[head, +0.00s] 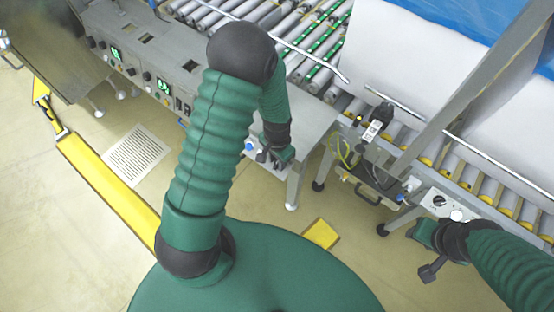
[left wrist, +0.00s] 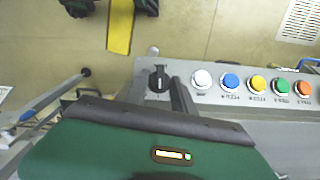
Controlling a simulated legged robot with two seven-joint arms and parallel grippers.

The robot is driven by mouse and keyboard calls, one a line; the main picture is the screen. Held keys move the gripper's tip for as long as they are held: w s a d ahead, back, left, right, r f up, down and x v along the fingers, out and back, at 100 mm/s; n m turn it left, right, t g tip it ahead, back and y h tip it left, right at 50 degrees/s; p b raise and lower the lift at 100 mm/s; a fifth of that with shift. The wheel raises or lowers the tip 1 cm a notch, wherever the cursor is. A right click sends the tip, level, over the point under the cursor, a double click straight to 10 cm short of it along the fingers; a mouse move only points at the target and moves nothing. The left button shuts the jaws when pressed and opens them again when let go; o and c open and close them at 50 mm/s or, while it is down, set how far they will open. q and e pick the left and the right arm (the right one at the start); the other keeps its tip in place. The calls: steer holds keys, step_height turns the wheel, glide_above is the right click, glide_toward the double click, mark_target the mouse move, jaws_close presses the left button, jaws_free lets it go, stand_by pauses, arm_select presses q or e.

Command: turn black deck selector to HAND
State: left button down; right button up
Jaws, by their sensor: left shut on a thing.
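The black deck selector (left wrist: 158,80) is a small dark knob at the left end of a grey button panel (left wrist: 218,101) in the left wrist view. My left gripper (left wrist: 160,92) reaches down to the panel and is shut on the selector. In the head view my left gripper (head: 270,158) is at the end of the grey conveyor deck and hides the selector. The printed position marks around the knob are too small to read.
White (left wrist: 202,79), blue (left wrist: 231,82), yellow (left wrist: 258,85), green (left wrist: 281,88) and orange (left wrist: 304,89) buttons run in a row right of the selector. A second panel with a black knob (head: 438,201) stands near my right gripper. Conveyor rollers lie behind.

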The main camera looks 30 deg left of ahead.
arm_select(q)
steer(key=shift+s, duration=0.1)
steer(key=shift+a+r+n+h+p, duration=0.15)
steer(key=shift+a+n+h+p, duration=0.05)
steer(key=shift+n+h+p, duration=0.45)
steer(key=shift+s+a+n+h+p, duration=0.1)
steer(key=shift+n+h+p, duration=0.6)
steer(key=shift+n, duration=0.25)
steer(key=shift+a+n+t+h+p, duration=0.15)
steer(key=shift+n+t+h+p, duration=0.2)
steer(key=shift+n+h, duration=0.5)
steer(key=shift+s+a+f+n+t+h+p, duration=0.1)
steer(key=shift+f+n+t+h+p, duration=0.2)
steer(key=shift+n+h, duration=0.5)
steer(key=shift+n, duration=0.35)
steer(key=c, duration=1.4)
jaws_free()
steer(key=shift+c, duration=0.2)
